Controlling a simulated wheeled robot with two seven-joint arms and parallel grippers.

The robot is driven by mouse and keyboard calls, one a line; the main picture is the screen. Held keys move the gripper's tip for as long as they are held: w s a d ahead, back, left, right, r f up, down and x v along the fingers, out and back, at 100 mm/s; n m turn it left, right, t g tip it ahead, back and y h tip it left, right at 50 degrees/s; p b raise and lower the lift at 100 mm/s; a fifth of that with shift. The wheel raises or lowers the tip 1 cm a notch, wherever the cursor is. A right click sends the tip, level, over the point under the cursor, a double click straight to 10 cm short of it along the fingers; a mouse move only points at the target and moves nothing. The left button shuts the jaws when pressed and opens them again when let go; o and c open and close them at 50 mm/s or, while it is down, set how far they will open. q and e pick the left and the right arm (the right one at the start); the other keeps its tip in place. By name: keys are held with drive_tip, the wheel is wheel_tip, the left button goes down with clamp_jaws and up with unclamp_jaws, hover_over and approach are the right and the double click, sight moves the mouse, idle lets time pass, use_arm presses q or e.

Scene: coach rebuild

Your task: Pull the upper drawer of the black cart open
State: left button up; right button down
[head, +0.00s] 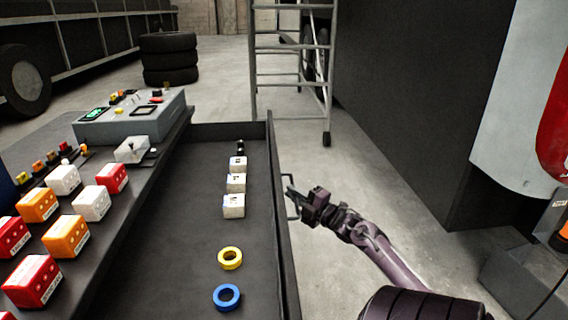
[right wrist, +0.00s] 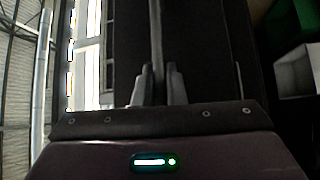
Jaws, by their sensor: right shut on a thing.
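The black cart (head: 128,208) stands at the left in the head view. Its upper drawer (head: 184,240) is pulled out, with its inside exposed and its front panel (head: 279,220) standing over the floor. A thin bar handle (head: 287,176) is on the outer face of that panel. My right gripper (head: 293,196) is at the handle, shut on it. My left gripper is not in view.
In the drawer lie a yellow tape roll (head: 230,258), a blue tape roll (head: 227,297) and several white boxes (head: 234,206). Coloured boxes (head: 67,236) and a grey unit (head: 130,121) stand on the cart top. A ladder (head: 291,60) stands beyond. Floor right of the drawer is clear.

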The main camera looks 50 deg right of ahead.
drive_tip(key=shift+s+d, duration=0.15)
drive_tip(key=c, duration=1.5)
unclamp_jaws()
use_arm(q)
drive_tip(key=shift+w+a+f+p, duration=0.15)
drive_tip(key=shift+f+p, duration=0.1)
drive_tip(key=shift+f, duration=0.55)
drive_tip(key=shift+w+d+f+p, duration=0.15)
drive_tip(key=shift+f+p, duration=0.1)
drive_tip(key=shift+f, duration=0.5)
use_arm(e)
drive_tip(key=shift+s+a+f, duration=0.1)
drive_tip(key=shift+s+f, duration=0.1)
drive_tip(key=shift+s, duration=1.1)
drive_tip(key=shift+s+a+f, duration=0.15)
drive_tip(key=shift+s, duration=1.1)
drive_tip(key=shift+s+a+f, duration=0.1)
drive_tip(key=shift+s+f, duration=0.1)
drive_tip(key=shift+s, duration=1.1)
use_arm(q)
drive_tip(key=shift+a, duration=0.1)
